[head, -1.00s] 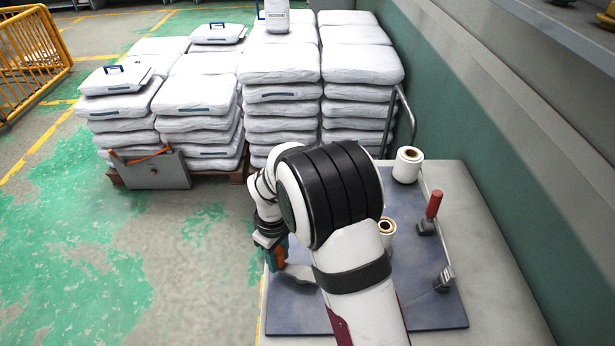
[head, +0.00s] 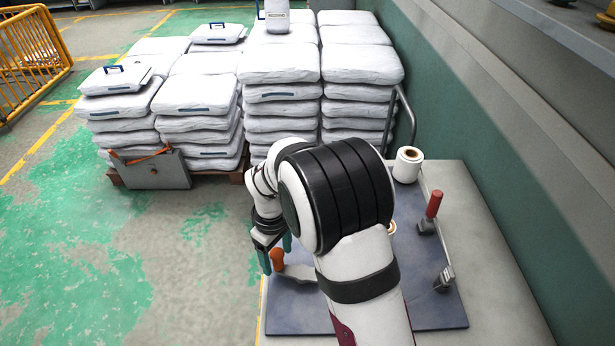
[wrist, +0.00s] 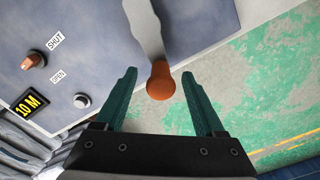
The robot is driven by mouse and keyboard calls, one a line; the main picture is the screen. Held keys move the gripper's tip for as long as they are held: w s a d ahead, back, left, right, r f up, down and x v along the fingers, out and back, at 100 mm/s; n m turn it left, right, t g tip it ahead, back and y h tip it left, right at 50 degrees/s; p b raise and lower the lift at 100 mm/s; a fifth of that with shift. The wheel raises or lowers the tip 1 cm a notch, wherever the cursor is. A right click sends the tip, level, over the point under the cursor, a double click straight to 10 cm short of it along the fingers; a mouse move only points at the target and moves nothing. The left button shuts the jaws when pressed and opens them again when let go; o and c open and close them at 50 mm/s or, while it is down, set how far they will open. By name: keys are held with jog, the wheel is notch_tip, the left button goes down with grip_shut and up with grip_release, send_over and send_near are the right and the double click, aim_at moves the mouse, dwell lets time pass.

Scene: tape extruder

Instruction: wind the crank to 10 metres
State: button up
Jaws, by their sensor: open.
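The crank has a pale metal arm (wrist: 147,32) and an orange handle (wrist: 161,82). In the head view the orange handle (head: 277,259) is at the front left of the blue-grey base plate (head: 300,312). My gripper (wrist: 160,80) is open, with its teal fingers on either side of the handle and gaps showing on both sides in the wrist view. My gripper (head: 274,252) is partly hidden by my arm in the head view. A black display (wrist: 28,104) in the wrist view reads "10 M" in yellow.
An orange-brown knob (wrist: 34,61) sits by the SHUT and OPEN labels, near a grey button (wrist: 81,100). A white roll (head: 407,165), a red-handled lever (head: 431,211) and a metal clamp (head: 444,279) stand to the right. Stacked white bags (head: 280,65) fill the back.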

jog(key=shift+r, duration=2.1)
jog(key=o, duration=0.5)
jog(key=shift+c, duration=0.2)
notch_tip(320, 180, up, 16)
jog(key=s+d+f+m, duration=0.2)
jog(key=s+d+m, duration=0.2)
jog(key=s, duration=0.4)
jog(key=s+d+f+m+y, duration=0.1)
jog(key=s+d+m, duration=0.3)
jog(key=s, duration=0.5)
jog(key=s+d+f+m, duration=0.2)
jog(key=s+d+m, duration=0.2)
jog(key=s+m, duration=0.4)
jog(key=shift+s+d+f+y, duration=0.2)
jog(key=shift+d+f+y, duration=0.1)
jog(key=shift+y, duration=0.1)
